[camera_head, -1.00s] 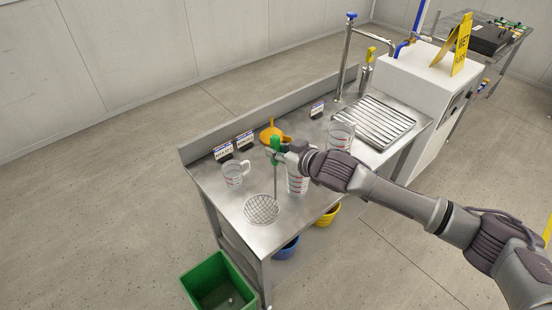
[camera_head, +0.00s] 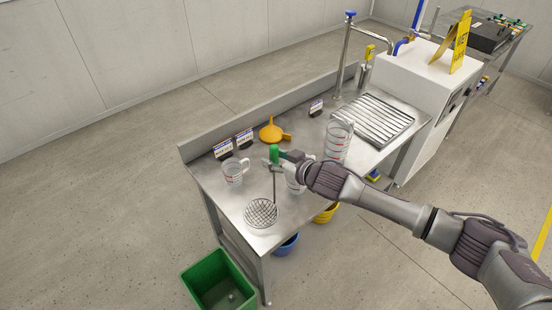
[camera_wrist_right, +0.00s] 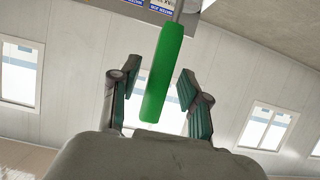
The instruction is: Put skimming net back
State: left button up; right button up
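The skimming net has a green handle (camera_head: 274,153), a thin rod and a round wire mesh (camera_head: 261,213). The handle is up and the mesh is down at the near left end of the steel table (camera_head: 225,198). The mesh appears to lie on the tabletop. My right gripper (camera_head: 283,155) is at the handle. In the right wrist view, the green handle (camera_wrist_right: 164,75) lies between the two fingers (camera_wrist_right: 157,90), which are spread with a gap on each side. My left gripper is not in view.
A measuring jug (camera_head: 234,172), another jug (camera_head: 295,184) partly behind my gripper, and a larger one (camera_head: 338,143) stand on the table. An orange funnel (camera_head: 271,132) and label stands (camera_head: 223,149) line the back. A green bin (camera_head: 218,284) is on the floor.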

jog(key=b+v, duration=0.1)
jog(key=v, duration=1.1)
jog(key=shift+b, duration=0.4)
jog(key=shift+d, duration=0.1)
